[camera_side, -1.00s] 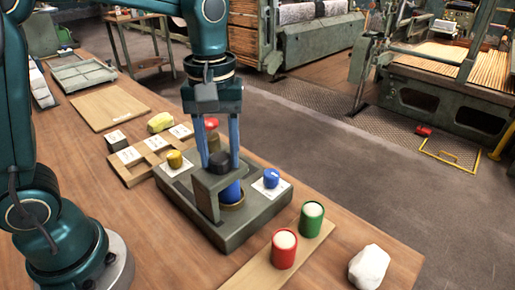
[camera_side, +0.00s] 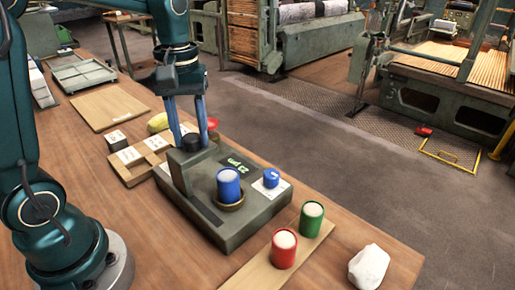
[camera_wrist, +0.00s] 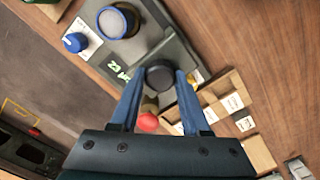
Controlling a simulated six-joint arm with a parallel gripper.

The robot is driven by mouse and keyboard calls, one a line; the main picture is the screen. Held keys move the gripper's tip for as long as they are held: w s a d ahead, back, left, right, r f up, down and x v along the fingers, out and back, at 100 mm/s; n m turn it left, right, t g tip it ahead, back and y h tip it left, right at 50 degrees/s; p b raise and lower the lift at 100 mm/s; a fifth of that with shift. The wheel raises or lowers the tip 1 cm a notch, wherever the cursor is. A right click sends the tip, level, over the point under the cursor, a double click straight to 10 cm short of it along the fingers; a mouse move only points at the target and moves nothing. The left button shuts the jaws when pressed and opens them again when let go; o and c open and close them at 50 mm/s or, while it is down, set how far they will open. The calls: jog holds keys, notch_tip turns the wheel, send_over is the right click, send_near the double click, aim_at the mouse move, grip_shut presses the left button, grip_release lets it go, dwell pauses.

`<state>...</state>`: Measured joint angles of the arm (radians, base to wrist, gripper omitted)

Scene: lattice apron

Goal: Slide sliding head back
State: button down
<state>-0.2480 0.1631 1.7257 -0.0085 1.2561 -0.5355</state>
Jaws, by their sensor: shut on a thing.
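The sliding head (camera_side: 180,170) is a grey-green bracket with a black knob (camera_side: 191,143) on top. It stands at the back left part of the grey machine base (camera_side: 240,232). My gripper (camera_side: 190,138) is shut on the black knob, with a blue finger on each side. In the wrist view the knob (camera_wrist: 160,77) shows between the two fingers. A blue cup with a pale top (camera_side: 229,183) stands upright in a round brass-coloured seat on the base, clear of the head. It also shows in the wrist view (camera_wrist: 113,22).
Red (camera_side: 284,249) and green (camera_side: 311,219) cups stand on a board in front. A wooden tray (camera_side: 130,167) lies to the left. A white lump (camera_side: 369,267) is at front right.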

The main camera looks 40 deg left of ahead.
jog(key=shift+w+a, duration=0.1)
jog(key=shift+a, duration=0.2)
jog(key=c, duration=0.7)
grip_release()
jog(key=o, duration=0.3)
jog(key=shift+d, duration=0.1)
jog(key=shift+o, duration=0.2)
jog(key=shift+r, duration=2.6)
